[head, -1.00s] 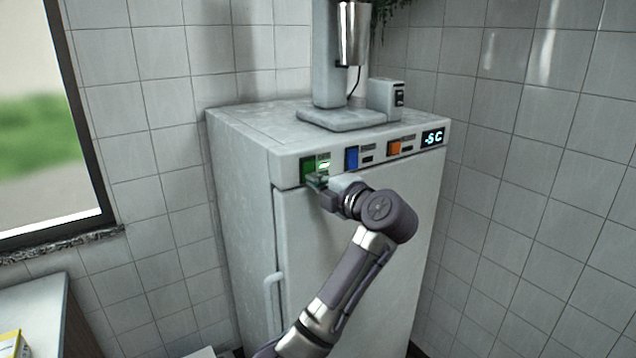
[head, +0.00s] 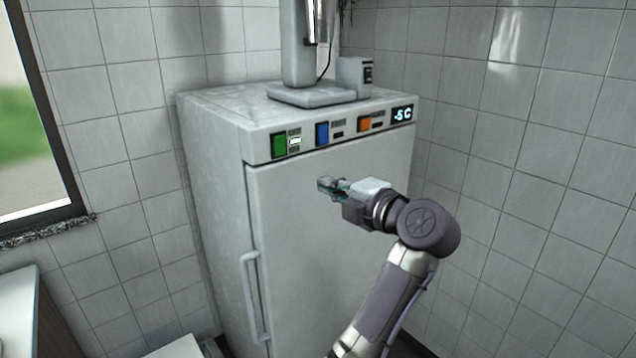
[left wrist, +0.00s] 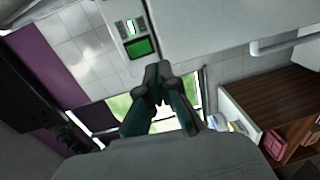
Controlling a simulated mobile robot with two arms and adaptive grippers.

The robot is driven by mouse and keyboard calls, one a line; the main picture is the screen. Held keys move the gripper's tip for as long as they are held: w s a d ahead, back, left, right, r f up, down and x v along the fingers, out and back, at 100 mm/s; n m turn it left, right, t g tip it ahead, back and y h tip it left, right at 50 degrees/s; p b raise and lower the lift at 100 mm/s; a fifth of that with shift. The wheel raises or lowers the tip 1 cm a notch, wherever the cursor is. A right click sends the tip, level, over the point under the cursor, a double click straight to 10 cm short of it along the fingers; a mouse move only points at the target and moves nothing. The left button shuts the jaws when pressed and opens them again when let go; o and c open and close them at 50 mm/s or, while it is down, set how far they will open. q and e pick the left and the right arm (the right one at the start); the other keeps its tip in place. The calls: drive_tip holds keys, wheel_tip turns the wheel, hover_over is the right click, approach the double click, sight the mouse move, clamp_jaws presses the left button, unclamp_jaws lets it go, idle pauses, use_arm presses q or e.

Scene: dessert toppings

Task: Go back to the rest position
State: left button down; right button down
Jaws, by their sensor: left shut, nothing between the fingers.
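My left gripper (head: 328,186) is shut and empty in the head view, in front of the upper part of the white fridge's door (head: 330,240). It is below the panel of buttons and apart from it. In the left wrist view its fingers (left wrist: 160,72) meet at the tips. The green button (head: 279,145) has a lit white indicator beside it and also shows in the left wrist view (left wrist: 139,47). My right gripper is in neither view.
The fridge has a blue button (head: 322,133), an orange button (head: 364,124), a display (head: 402,114) reading about -5 C, and a door handle (head: 255,297). A grey machine (head: 312,96) stands on top. Tiled walls close in behind and right. A wooden shelf (left wrist: 262,100) shows in the left wrist view.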

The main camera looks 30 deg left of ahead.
use_arm(q)
drive_tip(key=shift+s+d, duration=0.1)
idle(0.3)
